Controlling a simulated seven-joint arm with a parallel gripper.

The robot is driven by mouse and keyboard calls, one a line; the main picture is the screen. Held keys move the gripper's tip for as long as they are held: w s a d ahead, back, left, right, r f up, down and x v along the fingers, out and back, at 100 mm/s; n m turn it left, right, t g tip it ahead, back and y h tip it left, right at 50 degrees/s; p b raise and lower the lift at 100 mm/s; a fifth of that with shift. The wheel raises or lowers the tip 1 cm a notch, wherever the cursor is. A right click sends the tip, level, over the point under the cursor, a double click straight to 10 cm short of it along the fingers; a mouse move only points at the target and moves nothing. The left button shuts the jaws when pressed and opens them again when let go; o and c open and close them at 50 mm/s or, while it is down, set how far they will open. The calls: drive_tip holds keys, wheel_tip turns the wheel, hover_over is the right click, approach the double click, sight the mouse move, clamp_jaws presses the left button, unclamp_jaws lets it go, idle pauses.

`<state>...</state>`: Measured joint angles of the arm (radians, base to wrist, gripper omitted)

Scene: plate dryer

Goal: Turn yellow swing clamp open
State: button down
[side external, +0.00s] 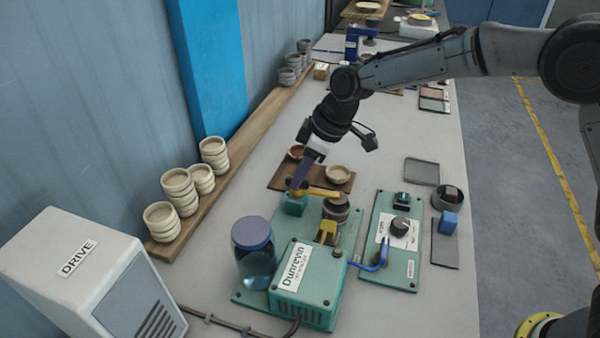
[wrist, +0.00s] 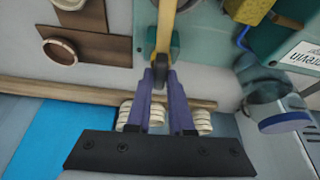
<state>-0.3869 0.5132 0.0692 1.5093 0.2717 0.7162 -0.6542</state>
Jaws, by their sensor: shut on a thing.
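The yellow swing clamp (side external: 322,192) is a flat bar on the green Dunrevin machine (side external: 309,275). In the side view it reaches from above a small green block (side external: 294,206) towards a dark round part (side external: 337,208). My gripper (side external: 298,186) comes down from above with its purple fingers at the bar's left end. In the wrist view the yellow bar (wrist: 165,28) runs up from between my fingertips (wrist: 161,72), which are shut on its end. The fingertips partly hide that end.
A blue-lidded jar (side external: 254,252) stands left of the machine. Behind the clamp, a brown board (side external: 277,183) carries small bowls. A green control panel (side external: 398,258) with a knob lies to the right. Stacked bowls (side external: 178,190) stand on a wooden shelf along the wall.

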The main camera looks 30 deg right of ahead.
drive_tip(key=n+g, duration=0.1)
drive_tip(key=n, duration=0.3)
drive_tip(key=shift+w+y, duration=0.1)
drive_tip(key=shift+y, duration=0.3)
drive_tip(key=n+g, duration=0.2)
drive_tip(key=n, duration=0.2)
drive_tip(key=shift+w+n, duration=0.15)
drive_tip(key=shift+n, duration=0.15)
drive_tip(key=n+g, duration=0.2)
drive_tip(key=n, duration=0.2)
drive_tip(key=shift+w, duration=0.1)
drive_tip(key=shift+n+g+h, duration=0.5)
drive_tip(key=shift+n+g, duration=0.1)
drive_tip(key=shift+n, duration=1.5)
drive_tip(key=c, duration=0.8)
unclamp_jaws()
drive_tip(key=shift+w, duration=0.1)
